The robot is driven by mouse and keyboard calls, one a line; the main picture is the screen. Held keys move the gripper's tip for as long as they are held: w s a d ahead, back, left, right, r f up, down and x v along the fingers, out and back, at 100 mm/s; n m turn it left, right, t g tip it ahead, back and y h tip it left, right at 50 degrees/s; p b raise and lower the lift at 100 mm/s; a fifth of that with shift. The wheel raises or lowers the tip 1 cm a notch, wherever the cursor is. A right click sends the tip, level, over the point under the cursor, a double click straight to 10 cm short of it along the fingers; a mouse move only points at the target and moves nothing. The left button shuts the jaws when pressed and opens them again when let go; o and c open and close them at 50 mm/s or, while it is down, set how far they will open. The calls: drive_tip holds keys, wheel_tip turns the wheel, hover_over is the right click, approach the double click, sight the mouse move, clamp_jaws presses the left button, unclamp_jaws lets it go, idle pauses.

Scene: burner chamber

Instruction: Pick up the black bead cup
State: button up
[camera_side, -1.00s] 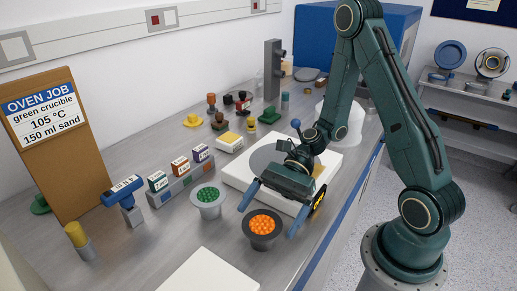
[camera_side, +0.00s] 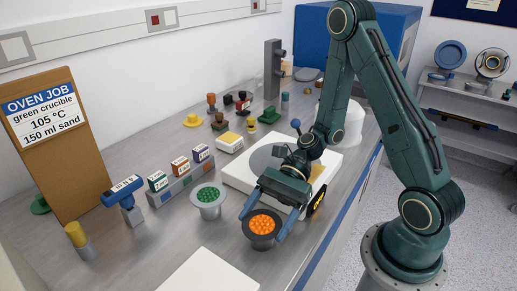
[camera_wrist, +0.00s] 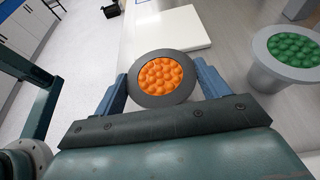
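The black bead cup (camera_side: 262,242) is a dark cup full of orange beads, upright on the bench. My gripper (camera_side: 264,224) has its two blue fingers spread to either side of this cup in the side view. In the wrist view the black cup (camera_wrist: 164,98) sits between the fingers (camera_wrist: 162,88), with its rim close to both. A small gap seems to show on the right side; whether the left finger touches is unclear. The lower part of the cup is partly hidden by the fingers and the gripper body.
A grey cup with green beads (camera_side: 208,212) stands to the left of the black cup. A white slab (camera_side: 208,274) lies in front. A white plate with a grey disc (camera_side: 236,178) lies behind my gripper. The bench edge (camera_side: 318,262) is on the right.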

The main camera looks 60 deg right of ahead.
sight(263, 217)
drive_tip(key=shift+r, duration=0.1)
idle(0.3)
drive_tip(key=shift+r, duration=4.9)
drive_tip(key=shift+w+f, duration=0.15)
drive_tip(key=shift+w, duration=0.3)
drive_tip(key=w+d+m+t+h, duration=0.2)
drive_tip(key=w+d+m+t, duration=0.1)
drive_tip(key=w, duration=0.3)
drive_tip(key=w+d+f+m+t+h, duration=0.1)
drive_tip(key=w+d+m+t+h, duration=0.2)
drive_tip(key=w+d+m+t, duration=0.1)
drive_tip(key=w+d+m+t+h, duration=0.3)
drive_tip(key=w+m+t, duration=0.2)
drive_tip(key=w, duration=0.4)
drive_tip(key=shift+d+f+m+t, duration=0.2)
drive_tip(key=shift+f+m+t, duration=0.15)
drive_tip(key=shift+m, duration=0.45)
drive_tip(key=shift+w+d+h, duration=0.1)
drive_tip(key=shift+d+h, duration=0.2)
drive_tip(key=shift+h, duration=0.1)
drive_tip(key=shift+d+f+m+h, duration=0.25)
drive_tip(key=shift+f+m+h, duration=0.05)
drive_tip(key=shift+m, duration=0.2)
